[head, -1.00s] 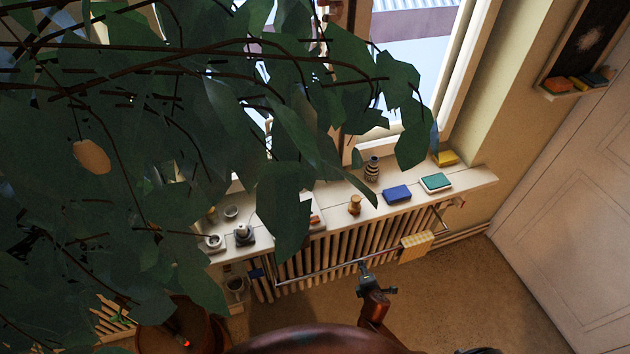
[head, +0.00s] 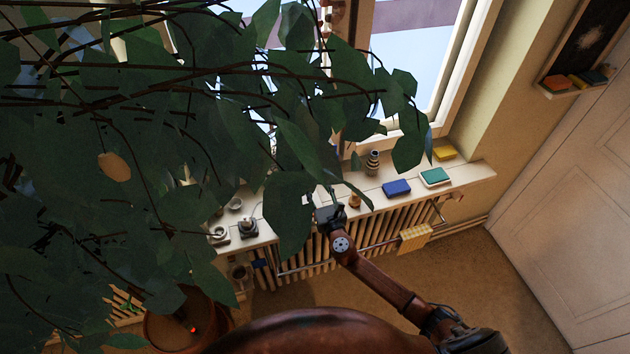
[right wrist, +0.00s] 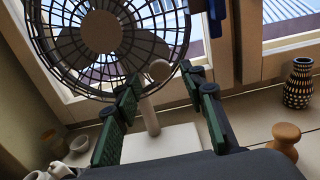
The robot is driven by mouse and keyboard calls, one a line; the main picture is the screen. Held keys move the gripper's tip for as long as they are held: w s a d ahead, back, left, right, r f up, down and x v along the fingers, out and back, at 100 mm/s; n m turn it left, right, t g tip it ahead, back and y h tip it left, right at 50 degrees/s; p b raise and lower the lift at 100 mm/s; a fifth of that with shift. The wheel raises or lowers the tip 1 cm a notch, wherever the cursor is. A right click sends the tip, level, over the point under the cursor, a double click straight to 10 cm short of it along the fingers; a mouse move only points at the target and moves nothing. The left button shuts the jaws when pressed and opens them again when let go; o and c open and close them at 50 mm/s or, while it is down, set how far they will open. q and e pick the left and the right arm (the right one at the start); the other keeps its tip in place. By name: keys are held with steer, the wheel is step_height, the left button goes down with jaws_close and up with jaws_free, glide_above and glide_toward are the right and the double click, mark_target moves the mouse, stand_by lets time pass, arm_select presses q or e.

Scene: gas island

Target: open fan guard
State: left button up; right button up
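The fan fills the upper left of the right wrist view. Its round dark wire guard (right wrist: 102,32) has a plain disc in the middle, and a pale stem (right wrist: 149,115) rises from a white base (right wrist: 165,144). A small round pale knob (right wrist: 160,70) shows at the guard's lower right. My right gripper (right wrist: 160,82) is open with green-padded fingers apart and nothing seen between them; the fan stands beyond them. In the head view my right gripper (head: 328,214) is over the sill edge beside leaves, which hide the fan. My left gripper is not in view.
A big leafy plant (head: 150,130) covers the left of the head view. The windowsill (head: 465,177) bears cups, a blue box (head: 397,188), a green box (head: 435,177) and a patterned vase (right wrist: 299,84). A wooden figure (right wrist: 285,138) stands right of the gripper. A radiator (head: 375,228) is below.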

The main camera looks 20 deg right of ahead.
steer(key=shift+w, duration=0.8)
steer(key=shift+c, duration=0.4)
jaws_close()
